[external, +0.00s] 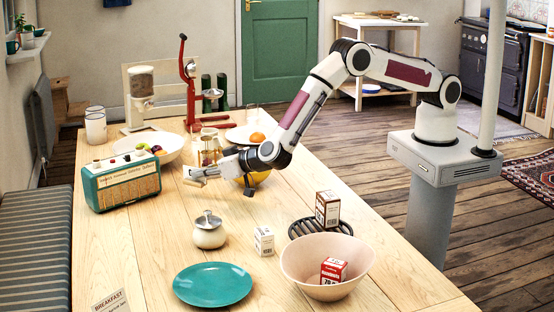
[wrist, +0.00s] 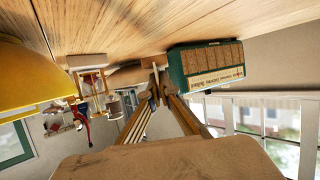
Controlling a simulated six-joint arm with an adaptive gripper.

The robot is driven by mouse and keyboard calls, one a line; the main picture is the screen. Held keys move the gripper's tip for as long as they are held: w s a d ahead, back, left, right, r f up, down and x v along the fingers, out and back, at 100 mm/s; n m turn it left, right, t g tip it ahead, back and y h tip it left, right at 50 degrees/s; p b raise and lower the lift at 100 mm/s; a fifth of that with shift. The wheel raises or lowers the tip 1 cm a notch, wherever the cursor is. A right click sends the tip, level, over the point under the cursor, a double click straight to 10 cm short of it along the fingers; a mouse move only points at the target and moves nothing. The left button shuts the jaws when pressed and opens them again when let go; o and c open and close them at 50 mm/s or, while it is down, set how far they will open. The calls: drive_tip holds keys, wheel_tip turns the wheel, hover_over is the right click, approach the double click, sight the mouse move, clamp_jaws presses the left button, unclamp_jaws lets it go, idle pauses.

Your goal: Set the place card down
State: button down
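My gripper (external: 200,174) is held above the far half of the table, to the right of the green radio, and points left. In the wrist view its two fingers (wrist: 156,88) run together to a narrow tip. A small pale tan piece (external: 192,172) shows at the fingertips, seen nearly edge-on; it looks like the place card, but no writing on it can be read. It appears clear of the tabletop (external: 150,235). A printed card reading "BREAKFAST" (external: 110,301) is at the near left edge of the table.
The green radio (external: 122,180) stands left of my gripper. A lidded jar (external: 209,233), teal plate (external: 212,285) and pink bowl (external: 300,262) stand nearer. Bare wood lies front left.

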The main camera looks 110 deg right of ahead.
sight(206, 183)
drive_tip(key=shift+f, duration=1.9)
drive_tip(key=shift+f, duration=0.15)
drive_tip(key=c, duration=2.3)
unclamp_jaws()
drive_tip(key=shift+r, duration=0.2)
drive_tip(key=shift+s+a+r, duration=0.15)
drive_tip(key=shift+s+a, duration=0.15)
drive_tip(key=shift+a, duration=0.05)
drive_tip(key=shift+v, duration=5.5)
drive_tip(key=shift+s, duration=0.1)
